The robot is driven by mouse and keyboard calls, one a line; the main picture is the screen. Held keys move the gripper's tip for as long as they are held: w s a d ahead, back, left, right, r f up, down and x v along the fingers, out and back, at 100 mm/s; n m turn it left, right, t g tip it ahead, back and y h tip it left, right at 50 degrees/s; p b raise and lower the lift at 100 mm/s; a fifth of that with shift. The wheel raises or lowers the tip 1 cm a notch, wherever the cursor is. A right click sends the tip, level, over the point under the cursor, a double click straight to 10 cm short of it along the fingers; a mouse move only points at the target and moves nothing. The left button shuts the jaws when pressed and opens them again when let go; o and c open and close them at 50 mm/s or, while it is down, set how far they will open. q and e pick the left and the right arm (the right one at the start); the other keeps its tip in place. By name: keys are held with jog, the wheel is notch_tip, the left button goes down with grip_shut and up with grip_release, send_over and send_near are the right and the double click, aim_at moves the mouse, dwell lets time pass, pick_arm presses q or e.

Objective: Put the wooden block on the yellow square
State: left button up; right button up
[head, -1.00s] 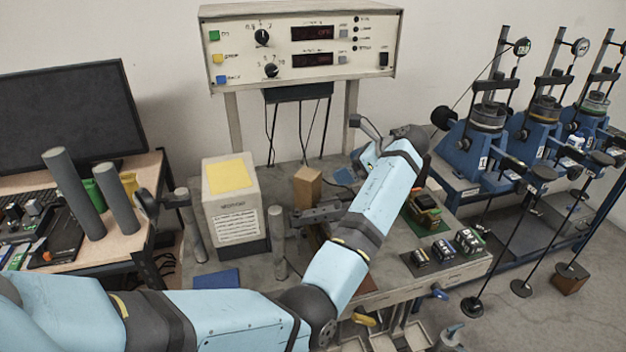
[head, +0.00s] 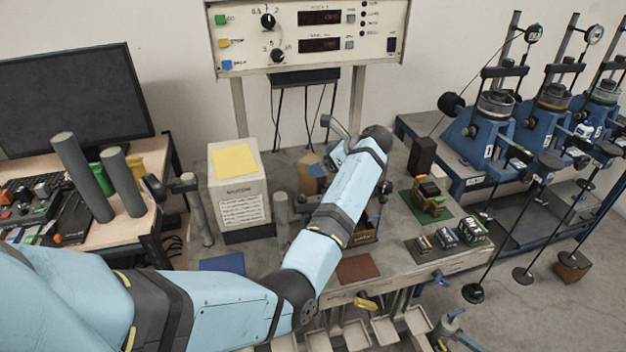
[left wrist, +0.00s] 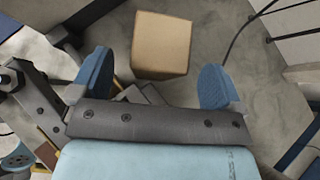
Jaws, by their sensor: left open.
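The wooden block (head: 309,181) stands on the grey bench, partly hidden behind my left gripper (head: 322,172) in the head view. In the left wrist view, the plain tan block (left wrist: 160,43) is upright ahead of the open blue fingers. My left gripper (left wrist: 156,70) is open and empty, with the block roughly centred beyond and between its fingertips; I see no clear contact. The yellow square (head: 234,161) lies on top of a pale labelled box, left of the block. My right gripper is not in view.
The pale box (head: 240,205) stands close left of the block. A grey post (head: 282,218) stands in front of it. A control panel (head: 310,38) is behind. A dark block (head: 422,154), a green board (head: 428,203) and batteries (head: 446,237) are to the right.

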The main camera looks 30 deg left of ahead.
pick_arm(q)
jog(key=x, duration=0.3)
jog(key=shift+a+f, duration=0.1)
jog(key=shift+a, duration=0.05)
jog(key=c, duration=1.5)
jog(key=shift+c, duration=0.2)
